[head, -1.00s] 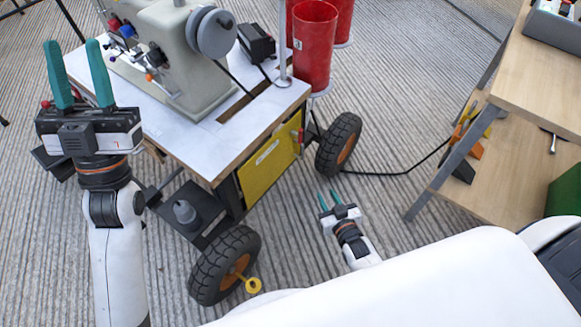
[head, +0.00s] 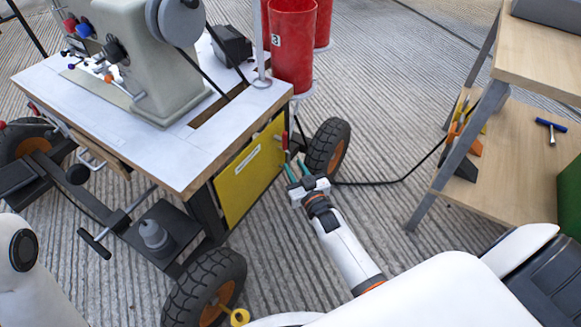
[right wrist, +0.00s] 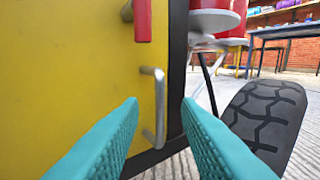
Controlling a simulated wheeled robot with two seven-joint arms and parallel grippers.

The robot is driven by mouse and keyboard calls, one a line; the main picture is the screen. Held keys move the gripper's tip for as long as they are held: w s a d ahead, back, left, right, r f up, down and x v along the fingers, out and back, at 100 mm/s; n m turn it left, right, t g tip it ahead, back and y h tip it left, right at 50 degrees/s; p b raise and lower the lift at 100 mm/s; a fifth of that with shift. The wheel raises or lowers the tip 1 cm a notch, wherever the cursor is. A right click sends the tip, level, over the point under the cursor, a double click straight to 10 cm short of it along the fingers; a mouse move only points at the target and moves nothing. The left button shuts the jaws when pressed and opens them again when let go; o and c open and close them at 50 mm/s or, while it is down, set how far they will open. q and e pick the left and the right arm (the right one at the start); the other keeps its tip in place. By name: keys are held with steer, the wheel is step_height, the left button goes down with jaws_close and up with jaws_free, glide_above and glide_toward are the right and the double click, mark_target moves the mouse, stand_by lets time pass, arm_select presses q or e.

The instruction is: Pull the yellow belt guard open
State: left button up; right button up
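The yellow belt guard (head: 247,178) is a flat panel on the side of the sewing machine cart, and it looks shut. It fills the left of the right wrist view (right wrist: 70,70). A silver bar handle (right wrist: 158,105) stands upright near its right edge, with a red latch (right wrist: 142,18) above it. My right gripper (head: 295,170) is open, beside the guard's right edge. In the right wrist view its teal fingers (right wrist: 160,110) are apart, with the handle showing between the tips; I cannot tell whether they touch it. My left gripper is out of view.
The front wheel (head: 205,288) and another black wheel (head: 326,147) flank the guard; the latter is close to my right gripper. Red bins (head: 292,45) stand behind. A wooden shelf (head: 510,165) is at the right.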

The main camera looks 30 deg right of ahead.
mark_target(289, 159)
steer(key=shift+w+d+b, duration=0.1)
steer(key=shift+w+b, duration=0.4)
steer(key=shift+w, duration=1.15)
jaws_close()
